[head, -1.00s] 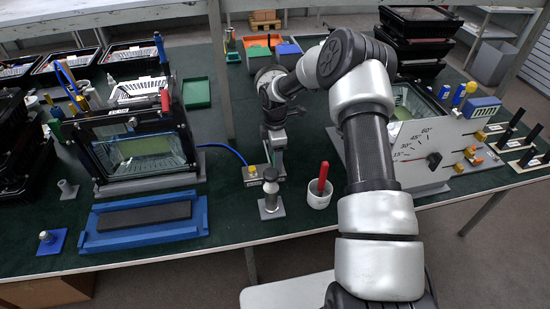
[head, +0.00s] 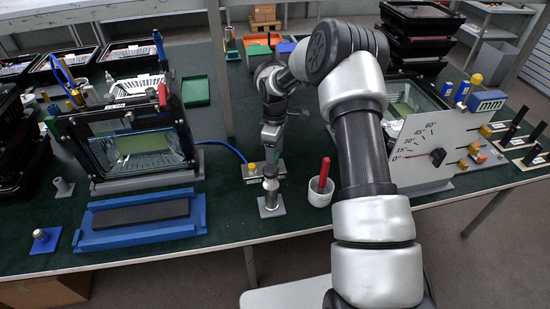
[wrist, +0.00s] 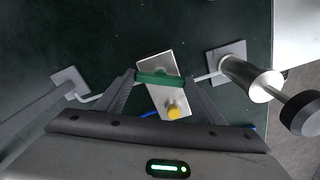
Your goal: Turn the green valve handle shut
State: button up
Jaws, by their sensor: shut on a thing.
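The green valve handle (wrist: 158,78) shows in the wrist view as a short green bar lying across the picture, over a pale metal base plate (wrist: 150,66) that runs at a slant beneath it. My gripper (wrist: 160,80) is shut on the handle, one finger at each end of it. A yellow knob (wrist: 173,112) sits on the plate's near end. In the head view my gripper (head: 272,160) points down at the plate (head: 254,177), and the handle is mostly hidden there.
A metal cylinder with a dark knob (head: 270,184) stands close in front of the plate. A white cup with a red-handled tool (head: 320,190) is to the right. A glass-fronted housing (head: 140,150) stands left, and an angle-marked panel (head: 440,145) right.

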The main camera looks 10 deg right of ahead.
jog(key=m+b, duration=0.2)
jog(key=m, duration=0.4)
jog(key=shift+m, duration=0.3)
jog(key=m+b, duration=0.1)
jog(key=m, duration=0.4)
jog(key=shift+m, duration=0.3)
jog(key=o, duration=1.1)
jog(key=shift+c, duration=0.2)
notch_tip(320, 180, up, 18)
jog(key=p, duration=0.1)
jog(key=shift+f, duration=0.25)
